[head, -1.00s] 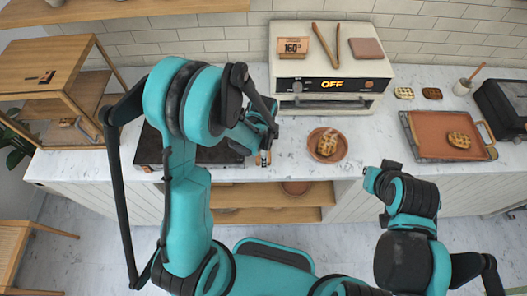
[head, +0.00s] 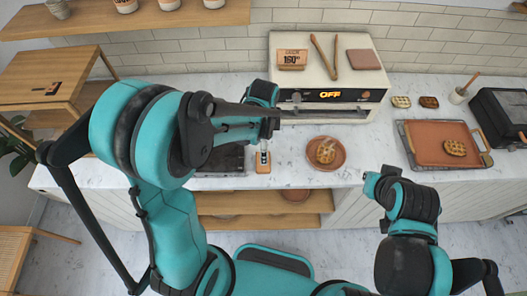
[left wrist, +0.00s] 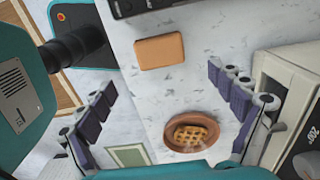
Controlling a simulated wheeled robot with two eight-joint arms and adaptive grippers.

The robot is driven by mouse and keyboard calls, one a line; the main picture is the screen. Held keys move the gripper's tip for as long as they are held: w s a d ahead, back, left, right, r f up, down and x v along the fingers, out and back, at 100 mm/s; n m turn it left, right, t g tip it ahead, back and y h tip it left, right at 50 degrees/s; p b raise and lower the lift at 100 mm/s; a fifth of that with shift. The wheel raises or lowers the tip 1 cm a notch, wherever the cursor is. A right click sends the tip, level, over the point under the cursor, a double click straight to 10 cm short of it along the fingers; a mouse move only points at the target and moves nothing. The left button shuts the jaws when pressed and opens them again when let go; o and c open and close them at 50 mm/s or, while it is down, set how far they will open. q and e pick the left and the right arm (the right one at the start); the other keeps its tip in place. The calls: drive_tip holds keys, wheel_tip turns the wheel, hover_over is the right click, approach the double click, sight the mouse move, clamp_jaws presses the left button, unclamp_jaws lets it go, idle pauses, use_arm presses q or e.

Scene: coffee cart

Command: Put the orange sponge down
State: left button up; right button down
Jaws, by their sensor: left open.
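The orange sponge (head: 263,168) lies on the marble counter near its front edge, just right of the dark griddle. It shows whole in the left wrist view (left wrist: 159,52), flat on the counter and apart from both fingers. My left gripper (left wrist: 162,85) is open and empty, its fingers spread wide to either side. In the head view the left gripper (head: 264,130) is above and behind the sponge, with part of it overlapping the sponge. My right gripper (head: 374,182) is in front of the counter, right of the plate; its jaws cannot be made out.
A terracotta plate (head: 340,156) with a waffle (head: 326,151) stands right of the sponge. Behind is the white oven (head: 290,72). The dark griddle (head: 222,160) is at the left. A tray (head: 427,138) with another waffle is at the right. Counter between sponge and plate is clear.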

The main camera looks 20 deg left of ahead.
use_arm(q)
drive_tip(key=s+a+r+n+t, duration=0.2)
drive_tip(key=s+r+n+t, duration=0.1)
drive_tip(key=s+r+n, duration=0.2)
drive_tip(key=s+a+r+n+t, duration=0.2)
drive_tip(key=s+r+n+t, duration=0.2)
drive_tip(key=r+n, duration=0.5)
drive_tip(key=shift+s+a+r+n, duration=0.15)
drive_tip(key=shift+s+a+n, duration=0.25)
drive_tip(key=shift+s, duration=0.25)
wheel_tip(320, 180, down, 13)
drive_tip(key=b, duration=1.3)
drive_tip(key=shift+f, duration=0.2)
